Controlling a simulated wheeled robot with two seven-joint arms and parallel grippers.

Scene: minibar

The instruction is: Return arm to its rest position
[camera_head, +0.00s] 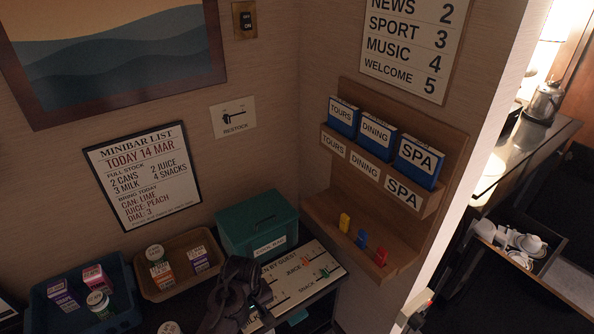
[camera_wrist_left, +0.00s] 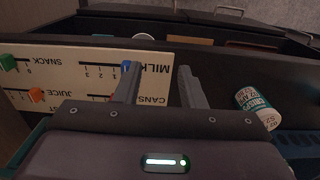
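My left gripper (camera_head: 258,298) is a dark shape low in the middle of the head view, over the near-left end of the cream slider board (camera_head: 325,272). In the left wrist view my left gripper (camera_wrist_left: 160,82) has its two fingers well apart, with nothing held between them. The slider board (camera_wrist_left: 60,98) lies beyond and to the left of the fingers. Its blue slider (camera_wrist_left: 126,66), by the MILK label, appears near the left fingertip; I cannot tell whether they touch. My right gripper is not in view.
A teal box (camera_head: 290,211) stands behind the board. A tan tray (camera_head: 146,286) and a blue tray (camera_head: 38,314) hold cartons and cans at left. A wooden rack (camera_head: 447,190) is on the right wall.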

